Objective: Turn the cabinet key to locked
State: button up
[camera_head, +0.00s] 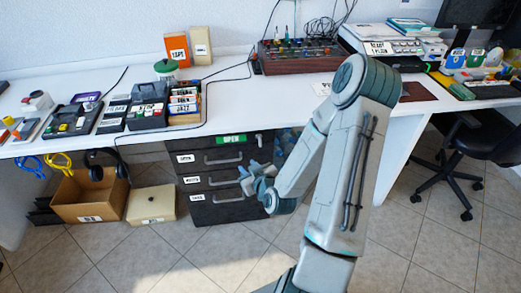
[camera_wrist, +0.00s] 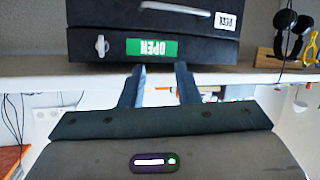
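A black drawer cabinet (camera_head: 222,208) stands under the white desk. Its top strip carries a green OPEN sign (camera_head: 231,139), with a small silver key (camera_head: 258,140) to the right of it. My gripper (camera_head: 246,174) is in front of the cabinet's drawers, lower than the key. In the wrist view the picture is upside down: the key (camera_wrist: 101,46) is left of the OPEN sign (camera_wrist: 151,47). There my gripper (camera_wrist: 158,72) shows two fingers apart with nothing between them, pointing toward the cabinet front near the sign. The key is outside the fingers, apart from them.
The desk (camera_head: 225,95) overhangs the cabinet. A black office chair (camera_head: 470,150) is at the right. The tiled floor before the cabinet is clear.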

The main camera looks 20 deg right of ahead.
aim_at(260, 142)
jog(key=shift+d+f+m+t+h+b, duration=1.05)
jog(key=shift+d+m+t+h+b, duration=0.8)
jog(key=shift+d+m+h, duration=1)
jog(key=b+x, duration=0.1)
jog(key=x, duration=1)
jog(key=shift+w+d, duration=0.2)
jog(key=shift+w, duration=0.1)
jog(key=shift+f+n+y, duration=0.1)
jog(key=shift+n+y, duration=0.15)
jog(key=shift+b, duration=0.3)
grip_shut()
